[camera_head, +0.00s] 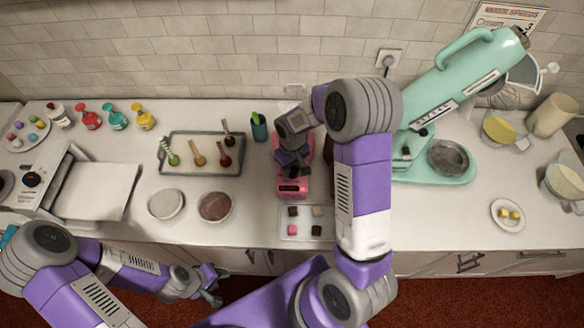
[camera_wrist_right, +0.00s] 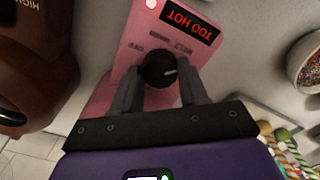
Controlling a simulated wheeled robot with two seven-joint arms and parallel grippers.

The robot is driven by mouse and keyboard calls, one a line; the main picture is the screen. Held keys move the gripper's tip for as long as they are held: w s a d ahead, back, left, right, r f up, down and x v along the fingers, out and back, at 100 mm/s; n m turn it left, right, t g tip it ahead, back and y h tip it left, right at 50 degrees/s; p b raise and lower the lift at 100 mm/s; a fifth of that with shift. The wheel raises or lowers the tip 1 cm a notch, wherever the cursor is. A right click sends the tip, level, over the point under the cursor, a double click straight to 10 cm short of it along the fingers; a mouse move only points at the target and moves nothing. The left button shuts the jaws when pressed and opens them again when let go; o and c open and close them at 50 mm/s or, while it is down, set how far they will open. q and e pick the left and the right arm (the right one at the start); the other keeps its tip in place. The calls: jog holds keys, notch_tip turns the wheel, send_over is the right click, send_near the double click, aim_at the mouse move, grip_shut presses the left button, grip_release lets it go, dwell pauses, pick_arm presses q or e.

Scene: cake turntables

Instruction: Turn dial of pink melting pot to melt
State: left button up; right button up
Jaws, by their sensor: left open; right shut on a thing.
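The pink melting pot (camera_head: 291,188) stands mid-counter, largely covered by my right arm. In the right wrist view its pink front panel (camera_wrist_right: 135,45) appears upside down, with a lit red display reading "TOO HOT" and small dark labels. The black dial (camera_wrist_right: 158,68) has a white mark pointing to the picture's right. My right gripper (camera_wrist_right: 158,82) is shut on the dial, one finger on each side; it also shows at the pot in the head view (camera_head: 293,168). My left gripper (camera_head: 211,286) is open and empty, low in front of the counter.
A brown appliance (camera_wrist_right: 30,60) stands close beside the pink pot. A tray of chocolate pieces (camera_head: 290,236) lies in front of it. A grey tray with dipped sticks (camera_head: 204,171) is to the left, and a mint mixer (camera_head: 440,95) to the right.

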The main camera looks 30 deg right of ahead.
jog(key=shift+n+b, duration=0.3)
jog(key=shift+n, duration=1.6)
jog(key=o, duration=1.1)
jog(key=shift+c, duration=0.2)
